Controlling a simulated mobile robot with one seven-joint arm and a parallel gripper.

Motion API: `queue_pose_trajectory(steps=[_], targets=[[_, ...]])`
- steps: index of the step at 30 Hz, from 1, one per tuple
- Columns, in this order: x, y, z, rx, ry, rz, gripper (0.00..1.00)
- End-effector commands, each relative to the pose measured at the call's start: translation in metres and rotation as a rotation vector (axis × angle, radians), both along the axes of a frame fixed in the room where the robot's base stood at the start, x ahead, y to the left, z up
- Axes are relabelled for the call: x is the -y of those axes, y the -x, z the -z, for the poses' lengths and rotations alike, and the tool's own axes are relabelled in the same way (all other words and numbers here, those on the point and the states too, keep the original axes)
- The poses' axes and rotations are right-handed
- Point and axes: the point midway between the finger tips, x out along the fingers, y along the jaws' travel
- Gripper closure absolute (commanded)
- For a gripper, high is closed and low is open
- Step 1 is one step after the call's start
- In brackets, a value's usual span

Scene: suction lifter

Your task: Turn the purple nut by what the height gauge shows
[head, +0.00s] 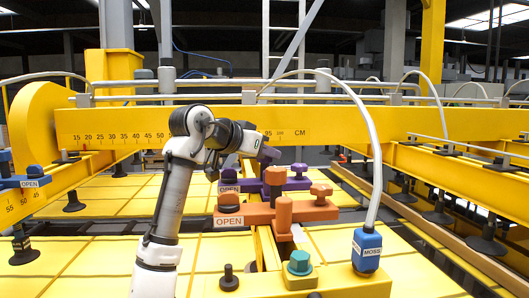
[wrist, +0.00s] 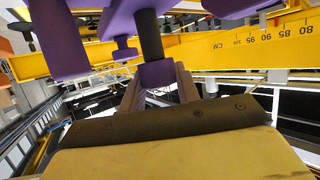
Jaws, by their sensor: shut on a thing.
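The purple clamp (head: 294,185) sits on the yellow beam behind an orange one. In the head view, my gripper (head: 266,152) is at its top from the left. In the wrist view, the clamp's purple body (wrist: 115,22) fills the top left, and a dark rod (wrist: 149,35) runs from it to a purple nut (wrist: 157,73). My gripper (wrist: 158,85) is shut on this nut, with a finger on either side. The yellow beam carries a centimetre scale (head: 120,137). I cannot make out a separate height gauge or its reading.
The orange clamp (head: 260,215), marked OPEN, stands in front. A blue block (head: 367,250) with a pale hose (head: 375,150) and a teal knob (head: 299,262) are at the lower right. Yellow panels (head: 95,260) spread below, and rails and hoses cross behind.

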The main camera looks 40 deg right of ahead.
Motion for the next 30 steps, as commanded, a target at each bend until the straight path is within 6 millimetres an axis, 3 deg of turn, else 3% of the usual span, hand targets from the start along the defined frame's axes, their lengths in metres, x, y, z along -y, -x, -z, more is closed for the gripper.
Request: queue_pose_trajectory(steps=[9, 23, 24, 28, 30], targets=[[-0.0001, -0.0002, -0.0004, -0.001, 0.000, 0.104, 0.91], [-0.0003, -0.0003, -0.0003, 0.000, -0.001, 0.115, 0.91], [-0.0003, -0.0003, -0.0003, 0.000, -0.001, 0.115, 0.64], [-0.0002, -0.0003, -0.0003, 0.000, -0.001, 0.115, 0.47], [-0.0002, -0.0003, -0.0003, 0.000, -0.001, 0.115, 0.46]])
